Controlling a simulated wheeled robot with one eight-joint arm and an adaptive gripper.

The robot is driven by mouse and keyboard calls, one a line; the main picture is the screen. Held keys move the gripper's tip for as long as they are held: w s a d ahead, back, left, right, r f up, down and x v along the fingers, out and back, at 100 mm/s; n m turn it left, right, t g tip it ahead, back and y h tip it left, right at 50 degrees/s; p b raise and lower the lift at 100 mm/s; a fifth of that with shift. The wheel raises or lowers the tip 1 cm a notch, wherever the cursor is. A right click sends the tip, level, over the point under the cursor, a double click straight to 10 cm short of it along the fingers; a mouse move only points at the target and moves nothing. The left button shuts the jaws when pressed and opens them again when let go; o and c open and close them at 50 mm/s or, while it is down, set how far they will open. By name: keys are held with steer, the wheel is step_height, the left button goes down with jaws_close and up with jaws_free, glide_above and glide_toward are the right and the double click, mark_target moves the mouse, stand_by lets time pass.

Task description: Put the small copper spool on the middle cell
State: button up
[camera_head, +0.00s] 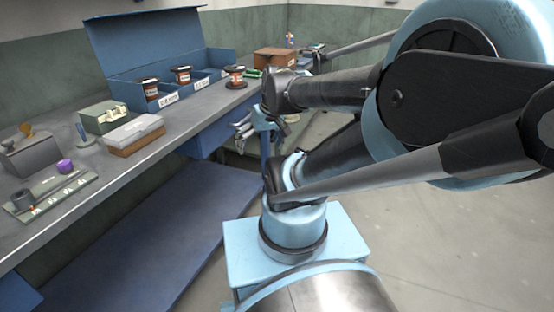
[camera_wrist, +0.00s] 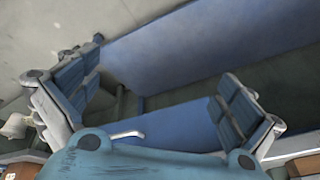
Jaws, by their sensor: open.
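Three copper spools with dark flanges and pale labels show in the head view. One spool (camera_head: 151,88) stands at the left of the blue divided bin (camera_head: 118,84), and another spool (camera_head: 182,75) stands right of it, in or at a neighbouring cell. The third spool (camera_head: 235,80) stands on the bench at the bin's right end. Which is smallest is hard to tell. My gripper (camera_head: 243,132) is open and empty, beyond the bench's front edge, apart from all spools. In the wrist view its fingers (camera_wrist: 160,98) are spread wide, with no spool between them.
The grey bench (camera_head: 190,112) also holds a green box (camera_head: 103,116), a white-topped box (camera_head: 133,133), a grey box (camera_head: 32,152), a board with a purple item (camera_head: 55,190) and a brown box (camera_head: 274,58).

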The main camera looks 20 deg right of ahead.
steer(key=s+d+f+m+g+h, duration=0.1)
steer(key=s+d+f+m+h, duration=0.1)
steer(key=s+d, duration=0.3)
steer(key=shift+s+f, duration=0.3)
steer(key=shift+s, duration=0.05)
